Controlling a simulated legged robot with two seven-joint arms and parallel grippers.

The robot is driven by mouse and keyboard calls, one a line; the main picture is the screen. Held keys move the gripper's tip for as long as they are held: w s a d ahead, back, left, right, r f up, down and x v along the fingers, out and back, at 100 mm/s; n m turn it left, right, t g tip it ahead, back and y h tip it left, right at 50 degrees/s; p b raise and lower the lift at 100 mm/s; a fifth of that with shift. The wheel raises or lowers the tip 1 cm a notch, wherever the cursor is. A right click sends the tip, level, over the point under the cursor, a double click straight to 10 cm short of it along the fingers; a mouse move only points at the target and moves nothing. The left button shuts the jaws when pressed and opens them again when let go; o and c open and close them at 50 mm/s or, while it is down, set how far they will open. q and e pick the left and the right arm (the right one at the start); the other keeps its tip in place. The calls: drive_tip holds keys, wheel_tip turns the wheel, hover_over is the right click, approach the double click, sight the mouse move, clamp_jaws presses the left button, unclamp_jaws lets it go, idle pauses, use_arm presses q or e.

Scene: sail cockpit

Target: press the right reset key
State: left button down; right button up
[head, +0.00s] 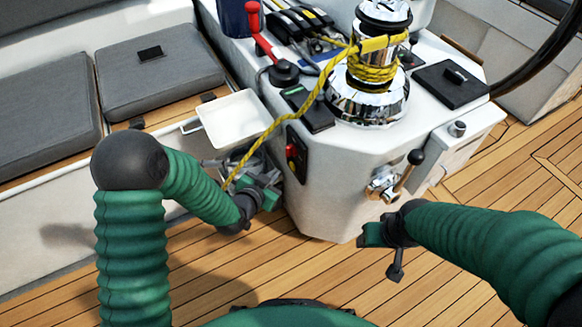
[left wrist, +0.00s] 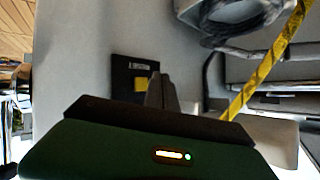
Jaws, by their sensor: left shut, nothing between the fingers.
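A small black panel (head: 297,153) is set in the side of the white console. It carries a red part (head: 291,150). In the left wrist view, the panel (left wrist: 122,72) shows a yellow key (left wrist: 141,83) and a small pale label. My left gripper (head: 262,172) is low beside the console, left of the panel. Its shut, empty fingers (left wrist: 162,90) overlap the panel's right part in the left wrist view and hide what is there. I cannot tell whether they touch it. My right gripper (head: 378,246) is in front of the console, below a metal lever; its jaws are unclear.
A yellow rope (head: 309,112) runs from the chrome winch (head: 372,90) down past my left gripper. A white tray (head: 234,122) juts out above that gripper. The black-knobbed lever (head: 407,172) sticks out near my right gripper. The wooden deck (head: 340,280) in front is clear.

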use_arm(q)
drive_tip(key=shift+w+d, duration=0.45)
drive_tip(key=shift+d, duration=0.3)
drive_tip(key=shift+d, duration=0.1)
idle(1.4)
drive_tip(key=shift+w+d, duration=0.15)
drive_tip(key=shift+d, duration=0.1)
drive_tip(key=shift+w+d, duration=0.2)
drive_tip(key=shift+d, duration=0.15)
idle(0.8)
drive_tip(key=shift+r, duration=0.1)
drive_tip(key=shift+s+a, duration=0.4)
drive_tip(key=shift+a, duration=0.3)
drive_tip(key=shift+s+a+p, duration=0.15)
drive_tip(key=shift+s+a, duration=0.25)
drive_tip(key=shift+a, duration=0.35)
drive_tip(key=shift+s+a+p, duration=0.15)
drive_tip(key=shift+s+a, duration=0.3)
drive_tip(key=shift+a, duration=0.25)
drive_tip(key=shift+s+a+p, duration=0.15)
drive_tip(key=shift+s+a, duration=0.25)
drive_tip(key=shift+a, duration=0.35)
